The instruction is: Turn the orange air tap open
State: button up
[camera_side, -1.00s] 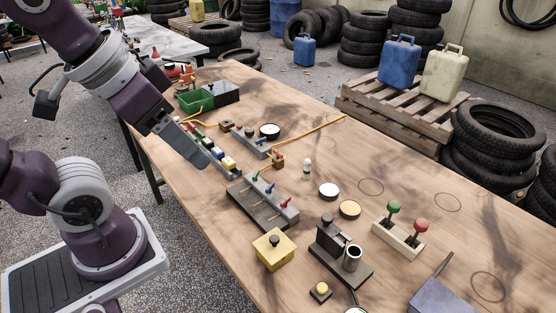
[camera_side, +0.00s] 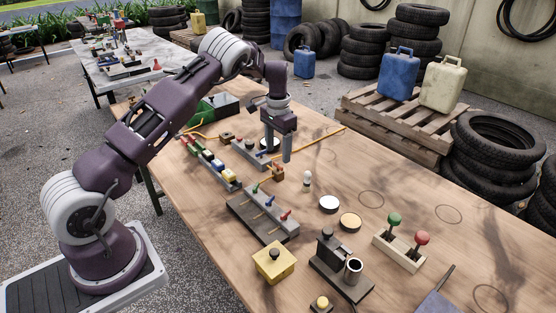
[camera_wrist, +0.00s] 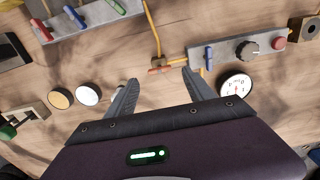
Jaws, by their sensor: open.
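The orange air tap (camera_side: 277,173) is a small brass body with an orange handle on the table, beside the grey block with the knob. In the wrist view the tap (camera_wrist: 159,68) sits on a yellow hose, with its orange handle lying roughly left to right. My gripper (camera_side: 287,158) points down above the table, just behind the tap in the side view. In the wrist view my gripper (camera_wrist: 160,84) is open, its two fingers spread on either side of the tap. Nothing is between them. The fingertips appear apart from the tap; their exact height is unclear.
A grey block (camera_wrist: 235,52) with a blue lever, knob and red button lies right of the tap. A gauge (camera_wrist: 236,87) is close to the right finger. A block with coloured levers (camera_side: 266,208) stands nearer the side camera. A small white-topped item (camera_side: 307,179) stands to the right.

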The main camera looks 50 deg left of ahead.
aim_at(278, 164)
notch_tip(278, 164, down, 4)
jog(key=shift+f, duration=0.1)
grip_shut()
